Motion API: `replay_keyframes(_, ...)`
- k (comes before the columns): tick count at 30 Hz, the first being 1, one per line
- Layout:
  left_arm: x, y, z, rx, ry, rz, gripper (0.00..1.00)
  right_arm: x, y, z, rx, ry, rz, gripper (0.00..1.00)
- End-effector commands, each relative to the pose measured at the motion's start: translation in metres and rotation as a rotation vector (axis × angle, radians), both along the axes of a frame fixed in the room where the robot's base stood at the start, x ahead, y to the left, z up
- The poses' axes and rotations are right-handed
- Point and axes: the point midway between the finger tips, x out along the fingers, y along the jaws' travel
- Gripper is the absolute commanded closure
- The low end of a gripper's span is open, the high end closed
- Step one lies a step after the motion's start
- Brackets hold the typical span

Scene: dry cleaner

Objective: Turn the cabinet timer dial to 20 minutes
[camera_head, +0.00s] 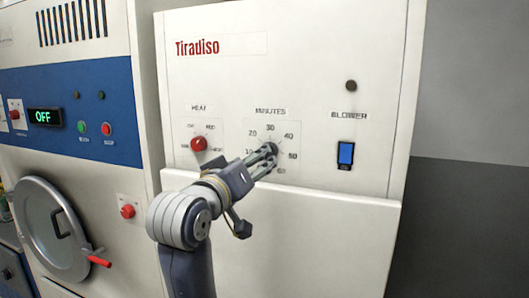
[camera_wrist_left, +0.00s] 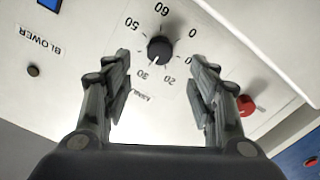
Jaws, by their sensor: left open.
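The black timer dial (camera_wrist_left: 160,50) is on the white cabinet panel under the MINUTES label (camera_head: 270,111), ringed by printed numbers. In the left wrist view a small light mark on the dial's lower-left side appears to point near 30; the 20 is just right of it. My left gripper (camera_head: 268,154) is at the dial in the head view, hiding much of it. In the left wrist view the open gripper (camera_wrist_left: 161,58) has one finger on either side of the dial, with visible gaps; I see no contact. My right gripper is not in view.
A red HEAT knob (camera_head: 199,144) sits left of the dial and also shows in the wrist view (camera_wrist_left: 246,105). A blue BLOWER switch (camera_head: 346,153) is to the right. A blue-panelled machine (camera_head: 75,85) with a round door (camera_head: 50,230) stands left.

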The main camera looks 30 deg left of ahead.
Motion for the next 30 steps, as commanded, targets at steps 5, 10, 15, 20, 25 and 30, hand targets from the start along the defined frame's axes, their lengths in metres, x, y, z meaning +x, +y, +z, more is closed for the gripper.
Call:
replay_keyframes(5, 0.035, 0.008, 0.003, -0.001, 0.007, 0.0, 0.47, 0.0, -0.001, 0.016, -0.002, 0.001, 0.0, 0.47)
replay_keyframes(10, 0.06, 0.014, 0.002, 0.0, 0.005, 0.0, 0.47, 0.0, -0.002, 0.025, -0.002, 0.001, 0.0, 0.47)
replay_keyframes(15, 0.073, 0.017, 0.001, 0.001, 0.003, -0.001, 0.47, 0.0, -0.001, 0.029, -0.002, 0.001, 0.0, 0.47)
replay_keyframes(20, 0.076, 0.018, 0.0, 0.002, 0.001, 0.0, 0.47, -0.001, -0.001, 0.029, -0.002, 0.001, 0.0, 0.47)
replay_keyframes(25, 0.076, 0.018, 0.0, 0.002, 0.001, 0.0, 0.47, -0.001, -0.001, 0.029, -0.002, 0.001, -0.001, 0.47)
replay_keyframes(30, 0.076, 0.018, 0.0, 0.002, 0.001, 0.0, 0.85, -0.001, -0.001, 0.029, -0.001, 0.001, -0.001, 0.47)
